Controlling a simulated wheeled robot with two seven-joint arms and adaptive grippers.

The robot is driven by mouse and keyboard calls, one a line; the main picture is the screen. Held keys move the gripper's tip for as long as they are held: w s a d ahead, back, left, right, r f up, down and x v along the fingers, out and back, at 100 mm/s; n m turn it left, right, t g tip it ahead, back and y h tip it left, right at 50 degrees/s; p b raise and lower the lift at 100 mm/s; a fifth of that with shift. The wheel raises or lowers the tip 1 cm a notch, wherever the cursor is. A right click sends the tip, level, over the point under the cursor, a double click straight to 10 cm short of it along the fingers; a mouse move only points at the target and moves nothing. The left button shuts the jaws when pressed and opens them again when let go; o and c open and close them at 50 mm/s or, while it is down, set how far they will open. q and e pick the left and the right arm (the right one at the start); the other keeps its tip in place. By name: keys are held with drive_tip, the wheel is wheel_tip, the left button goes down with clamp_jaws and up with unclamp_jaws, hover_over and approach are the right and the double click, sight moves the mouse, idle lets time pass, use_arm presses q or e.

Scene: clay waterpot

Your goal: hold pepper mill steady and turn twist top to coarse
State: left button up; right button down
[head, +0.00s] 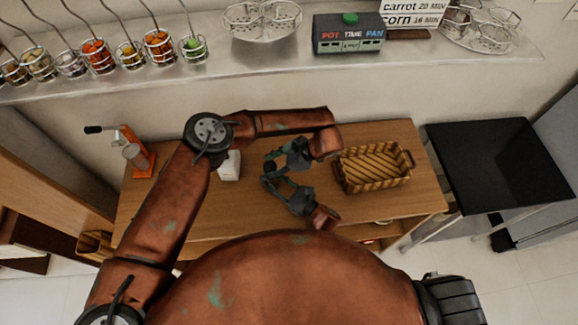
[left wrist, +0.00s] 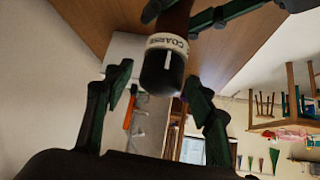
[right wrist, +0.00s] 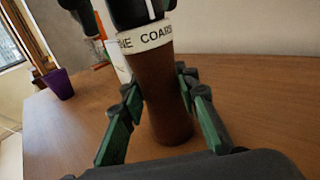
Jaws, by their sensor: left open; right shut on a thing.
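The pepper mill has a brown body (right wrist: 160,95), a white band lettered COARSE (right wrist: 148,39) and a black twist top (left wrist: 160,75). It stands upright on the wooden table (head: 235,215). A white line on the top points at the COARSE lettering in the left wrist view. My right gripper (right wrist: 162,105) is shut on the brown body, one finger on each side. My left gripper (left wrist: 160,95) is open, with its fingers apart on either side of the black top. In the head view, both my left gripper (head: 282,158) and right gripper (head: 285,190) largely hide the mill.
A wicker basket (head: 373,168) is right of the grippers. A white box (head: 229,167) and an orange juicer (head: 135,150) stand to the left. A black side table (head: 490,160) is at right. A shelf (head: 230,65) with wire baskets runs behind.

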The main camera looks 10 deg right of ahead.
use_arm(q)
drive_tip(key=m+t+h, duration=0.2)
drive_tip(key=m+t, duration=0.2)
drive_tip(key=m, duration=0.2)
drive_tip(key=v, duration=1.2)
drive_tip(key=shift+a+r, duration=0.1)
drive_tip(key=shift+a, duration=0.05)
drive_tip(key=s+f+n+g+h, duration=0.3)
drive_tip(key=s+f+g+h, duration=0.4)
drive_tip(key=f+h, duration=0.15)
drive_tip(key=w+a+r+n+t+h, duration=0.2)
drive_tip(key=w+a+n+t+h, duration=0.3)
drive_tip(key=a, duration=0.3)
drive_tip(key=w+a+r+n+t+h, duration=0.2)
drive_tip(key=w+a+n+h, duration=0.1)
drive_tip(key=a+n+h, duration=0.3)
drive_tip(key=shift+n+y, duration=0.55)
drive_tip(key=shift+n, duration=0.05)
drive_tip(key=x, duration=1)
drive_tip(key=shift+w+f, duration=0.35)
drive_tip(key=shift+f, duration=0.05)
